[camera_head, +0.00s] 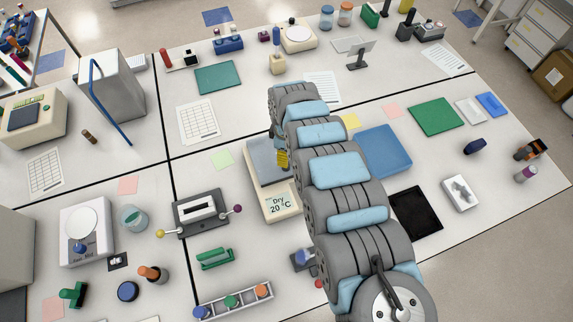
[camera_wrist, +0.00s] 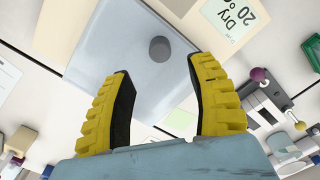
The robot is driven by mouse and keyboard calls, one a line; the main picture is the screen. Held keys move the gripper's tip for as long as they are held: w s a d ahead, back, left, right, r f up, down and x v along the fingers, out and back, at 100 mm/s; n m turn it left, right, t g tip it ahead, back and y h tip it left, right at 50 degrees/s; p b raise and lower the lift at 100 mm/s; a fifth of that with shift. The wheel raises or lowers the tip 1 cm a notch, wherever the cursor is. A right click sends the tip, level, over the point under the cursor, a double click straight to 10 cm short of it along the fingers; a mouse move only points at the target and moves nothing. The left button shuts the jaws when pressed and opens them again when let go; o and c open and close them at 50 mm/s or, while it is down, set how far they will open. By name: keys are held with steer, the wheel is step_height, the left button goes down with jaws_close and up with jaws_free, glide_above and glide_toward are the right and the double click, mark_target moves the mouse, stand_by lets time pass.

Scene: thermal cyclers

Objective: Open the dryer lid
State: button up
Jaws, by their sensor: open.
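The dryer (camera_head: 280,206) is a cream box with a "Dry 20 °C" label, standing left of my arm in the head view. Its flat grey lid (camera_head: 264,155) lies down over the body and looks closed; my arm hides part of it. In the wrist view the lid (camera_wrist: 112,45) carries a short dark round knob (camera_wrist: 160,49). My gripper (camera_wrist: 163,66) is open and empty, its yellow fingers spread to either side of the knob's line. The knob appears just beyond the fingertips, with no contact visible. In the head view my gripper (camera_head: 283,158) is over the lid, mostly hidden.
A device with two ball-ended levers (camera_head: 200,211) stands left of the dryer. A blue tray (camera_head: 384,150) and a black tablet (camera_head: 415,212) lie right of my arm. A green clip-like object (camera_head: 215,258) and a tube rack (camera_head: 233,300) are in front.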

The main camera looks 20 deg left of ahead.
step_height(320, 180, down, 7)
steer(key=shift+a+r, duration=0.1)
steer(key=shift+r, duration=0.1)
steer(key=shift+f+p, duration=0.3)
steer(key=shift+f, duration=0.5)
jaws_close()
